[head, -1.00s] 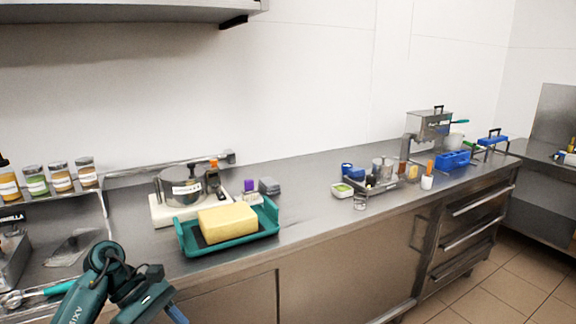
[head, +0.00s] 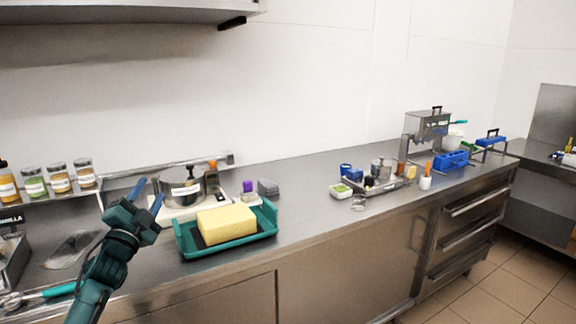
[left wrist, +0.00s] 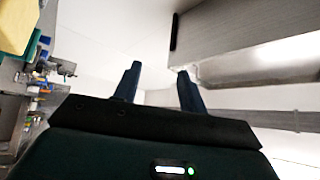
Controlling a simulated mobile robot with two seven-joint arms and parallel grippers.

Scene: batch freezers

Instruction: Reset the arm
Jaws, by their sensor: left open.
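My left gripper (head: 146,194) is at the lower left of the head view, above the steel counter, with its two blue fingers apart and pointing up. In the left wrist view the fingers of my left gripper (left wrist: 157,85) are spread with nothing between them. The gripper is left of the teal tray (head: 186,246) and in front of the pot on the white base. My right gripper is not in view.
A yellow block (head: 227,224) lies in the teal tray. A steel pot (head: 182,190) stands behind it. Several labelled jars (head: 60,178) line a shelf at left. A steel overhead shelf (head: 110,12) hangs above.

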